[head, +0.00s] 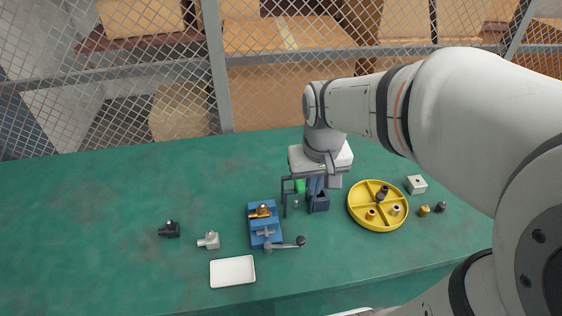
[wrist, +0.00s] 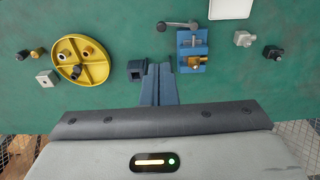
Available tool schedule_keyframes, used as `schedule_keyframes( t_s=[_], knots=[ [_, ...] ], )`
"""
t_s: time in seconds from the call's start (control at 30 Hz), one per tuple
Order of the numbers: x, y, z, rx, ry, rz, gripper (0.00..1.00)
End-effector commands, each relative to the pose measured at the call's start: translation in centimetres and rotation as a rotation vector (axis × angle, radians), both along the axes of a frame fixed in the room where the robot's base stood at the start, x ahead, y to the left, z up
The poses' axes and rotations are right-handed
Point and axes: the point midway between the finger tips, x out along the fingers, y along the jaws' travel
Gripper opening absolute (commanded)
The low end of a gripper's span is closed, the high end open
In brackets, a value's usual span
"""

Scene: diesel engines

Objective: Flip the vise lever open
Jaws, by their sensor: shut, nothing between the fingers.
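The blue vise (head: 259,233) stands on the green table, left of my gripper in the head view. A brass fitting (head: 262,211) sits at its far end. The vise lever (head: 285,245) is a metal bar at its near end, pointing right to a dark knob (head: 301,241). In the wrist view the vise (wrist: 194,47) is right of my fingers, and the lever (wrist: 180,25) points left. My gripper (wrist: 159,68) is shut and empty, pointing down, apart from the lever. In the head view its fingers (head: 316,185) are partly hidden by the wrist.
A dark blue open-topped block (head: 319,204) is close to my fingers, with a thin dark stand (head: 284,198) beside it. A yellow divided tray (head: 361,218) with fittings is right. A white tray (head: 233,271) and two fittings lie left. A mesh fence (head: 130,100) stands behind.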

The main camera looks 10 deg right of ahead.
Motion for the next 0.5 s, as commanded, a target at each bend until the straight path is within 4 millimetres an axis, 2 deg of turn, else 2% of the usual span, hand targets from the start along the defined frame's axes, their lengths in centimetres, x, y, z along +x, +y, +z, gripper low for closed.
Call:
schedule_keyframes(
  t_s=[0.03,0.3,0.4,0.5],
  knots=[
    [1.4,0.0,-2.5,0.000,0.044,0.001,0.00],
    [7.6,0.0,-11.6,0.003,0.226,0.003,0.00],
    [9.0,0.0,-14.5,0.003,0.276,0.003,0.00],
    [9.9,0.0,-16.6,0.003,0.311,0.002,0.00]
  ],
)
